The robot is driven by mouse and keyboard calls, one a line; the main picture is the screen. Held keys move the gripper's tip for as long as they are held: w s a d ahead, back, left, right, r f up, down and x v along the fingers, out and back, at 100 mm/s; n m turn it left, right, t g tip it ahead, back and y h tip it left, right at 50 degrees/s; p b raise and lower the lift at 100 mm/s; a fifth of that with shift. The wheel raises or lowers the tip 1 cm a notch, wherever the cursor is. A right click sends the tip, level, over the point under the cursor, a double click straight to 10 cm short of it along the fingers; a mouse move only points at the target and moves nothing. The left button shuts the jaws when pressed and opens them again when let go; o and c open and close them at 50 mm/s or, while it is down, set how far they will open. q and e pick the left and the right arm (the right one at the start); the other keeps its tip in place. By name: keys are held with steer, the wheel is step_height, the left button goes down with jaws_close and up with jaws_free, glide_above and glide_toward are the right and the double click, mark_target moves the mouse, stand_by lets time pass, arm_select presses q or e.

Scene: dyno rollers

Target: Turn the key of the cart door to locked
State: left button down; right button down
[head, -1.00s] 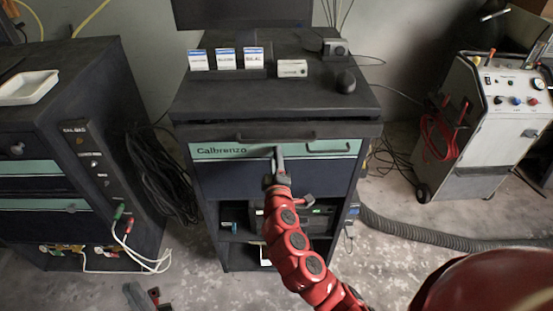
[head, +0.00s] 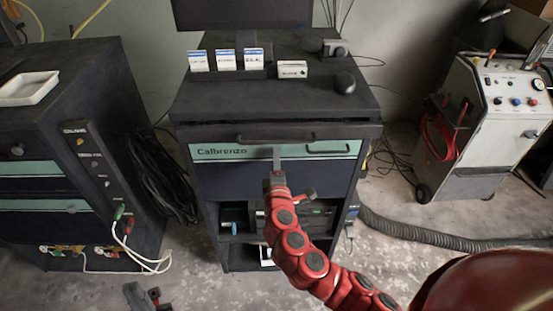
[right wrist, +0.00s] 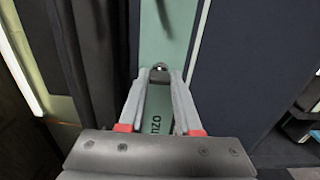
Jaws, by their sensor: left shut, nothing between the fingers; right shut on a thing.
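The dark cart (head: 345,185) labelled Calbrenzo stands in the middle of the head view, with a teal strip (head: 225,151) across its front door. My right gripper (head: 277,148) reaches the strip right of the label. In the right wrist view, its fingers (right wrist: 160,76) close on the small metal key (right wrist: 160,67) at the strip. The key is mostly hidden between the fingertips, and its turned angle cannot be told. My left gripper (head: 138,295) is low at the left of the head view, shut and empty, away from the cart.
A handle (head: 328,147) sits on the strip right of my right gripper. A second dark cabinet (head: 100,110) with plugged cables stands at the left. A white machine (head: 490,115) stands at the right. A thick hose (head: 440,240) lies on the floor.

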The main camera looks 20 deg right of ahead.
steer(key=c, duration=0.6)
jaws_free()
steer(key=p+v, duration=0.2)
steer(key=v, duration=1.5)
steer(key=shift+s, duration=0.2)
